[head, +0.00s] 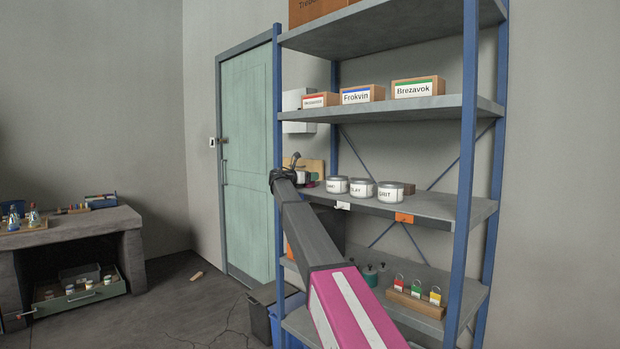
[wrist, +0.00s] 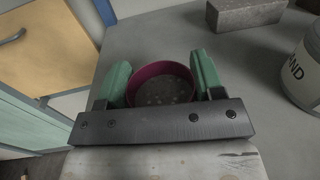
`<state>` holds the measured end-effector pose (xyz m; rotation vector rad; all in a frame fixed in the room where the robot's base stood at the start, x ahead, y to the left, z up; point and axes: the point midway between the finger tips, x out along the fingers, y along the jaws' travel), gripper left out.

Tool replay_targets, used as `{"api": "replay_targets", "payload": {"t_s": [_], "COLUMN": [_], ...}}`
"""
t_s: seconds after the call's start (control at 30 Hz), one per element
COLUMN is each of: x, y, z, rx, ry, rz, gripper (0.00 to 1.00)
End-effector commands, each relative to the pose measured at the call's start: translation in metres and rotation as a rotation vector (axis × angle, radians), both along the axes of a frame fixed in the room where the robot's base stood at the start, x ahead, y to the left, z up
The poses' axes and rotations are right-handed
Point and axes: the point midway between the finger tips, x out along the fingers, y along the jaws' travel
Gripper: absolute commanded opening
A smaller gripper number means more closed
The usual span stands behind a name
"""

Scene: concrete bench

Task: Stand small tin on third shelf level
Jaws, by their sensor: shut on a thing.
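In the wrist view, a small round magenta tin (wrist: 162,90), open at the top with a grey speckled inside, sits upright between the green fingers of my gripper (wrist: 163,78). The gripper is shut on it from both sides. The tin is over the grey shelf (wrist: 245,65); I cannot tell whether its base touches it. In the head view, my gripper (head: 305,181) is at the left end of the middle shelf (head: 435,206), and the tin is a small dark magenta patch, mostly hidden.
White labelled tins (head: 362,190) stand right of my gripper on the same shelf, with a grey block (wrist: 245,12) behind. Labelled boxes (head: 362,94) are on the shelf above. Coloured padlocks (head: 416,289) stand on the shelf below. A blue post (head: 278,130) rises close left of my gripper.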

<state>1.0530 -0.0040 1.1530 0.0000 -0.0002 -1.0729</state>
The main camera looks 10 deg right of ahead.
Motion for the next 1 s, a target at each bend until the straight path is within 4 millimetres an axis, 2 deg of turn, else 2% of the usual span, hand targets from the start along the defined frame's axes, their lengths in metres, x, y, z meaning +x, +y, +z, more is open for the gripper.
{"api": "replay_targets", "payload": {"t_s": [0.07, 0.1, 0.17, 0.57, 0.67, 1.0], "x": [0.000, 0.000, 0.000, -0.002, -0.009, -0.041], "y": [0.000, 0.000, 0.000, 0.004, 0.015, 0.073], "z": [-0.002, -0.002, -0.002, 0.000, 0.000, 0.000], "rx": [0.000, 0.000, 0.000, 0.000, 0.000, 0.000], "ry": [0.000, 0.000, 0.000, 0.000, 0.000, 0.000], "rz": [0.000, 0.000, 0.000, 0.000, 0.001, 0.001], "gripper": [0.33, 0.68, 0.87, 0.87, 0.87, 0.87]}}
